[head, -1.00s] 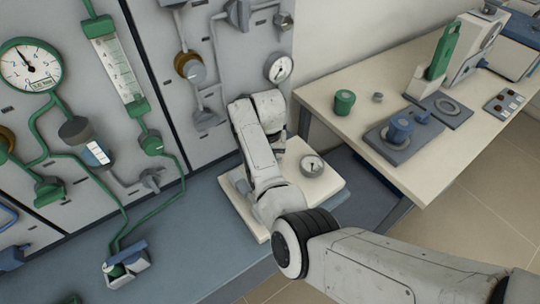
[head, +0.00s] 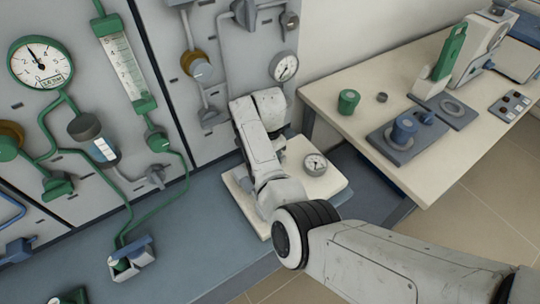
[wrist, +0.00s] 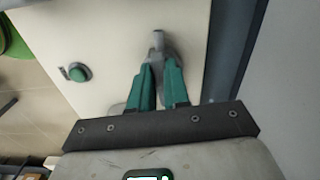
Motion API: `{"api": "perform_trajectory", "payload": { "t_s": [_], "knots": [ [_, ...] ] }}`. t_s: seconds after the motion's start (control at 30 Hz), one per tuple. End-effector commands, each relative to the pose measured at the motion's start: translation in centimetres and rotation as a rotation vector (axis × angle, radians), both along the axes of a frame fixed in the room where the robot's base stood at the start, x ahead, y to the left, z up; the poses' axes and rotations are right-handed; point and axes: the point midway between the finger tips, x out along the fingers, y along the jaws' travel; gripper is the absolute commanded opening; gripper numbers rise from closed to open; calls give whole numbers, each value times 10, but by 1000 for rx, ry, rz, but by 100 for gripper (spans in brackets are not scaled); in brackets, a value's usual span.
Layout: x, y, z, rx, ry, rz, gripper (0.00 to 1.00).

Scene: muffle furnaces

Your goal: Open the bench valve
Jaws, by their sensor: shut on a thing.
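The bench valve (wrist: 158,42) shows in the wrist view as a grey handle on a cream surface. Its upper end sticks out beyond the green fingertips. My gripper (wrist: 158,74) is shut on this handle, with one finger on each side. The fingers and gripper body cover the valve's lower part. In the head view my arm comes down over the cream board (head: 325,185) on the blue-grey bench, and it hides the gripper and most of the valve.
The grey wall panel carries a green-rimmed gauge (head: 40,62), pipes and knobs. A cream table (head: 400,100) at right holds a green pot (head: 348,101) and a blue pot (head: 403,130).

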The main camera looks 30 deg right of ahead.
Motion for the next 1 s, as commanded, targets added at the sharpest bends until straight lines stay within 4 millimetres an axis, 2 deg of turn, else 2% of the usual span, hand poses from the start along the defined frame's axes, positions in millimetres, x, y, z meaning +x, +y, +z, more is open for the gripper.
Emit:
{"api": "perform_trajectory", "payload": {
  "t_s": [0.3,0.77,0.8,1.0],
  "knots": [
    [2,0,1,-1,-3,-90,0],
    [2,0,1,-1,-3,-101,0],
    [2,0,1,-1,-3,-101,19],
    [2,0,1,-1,-2,-100,38]
  ]
}}
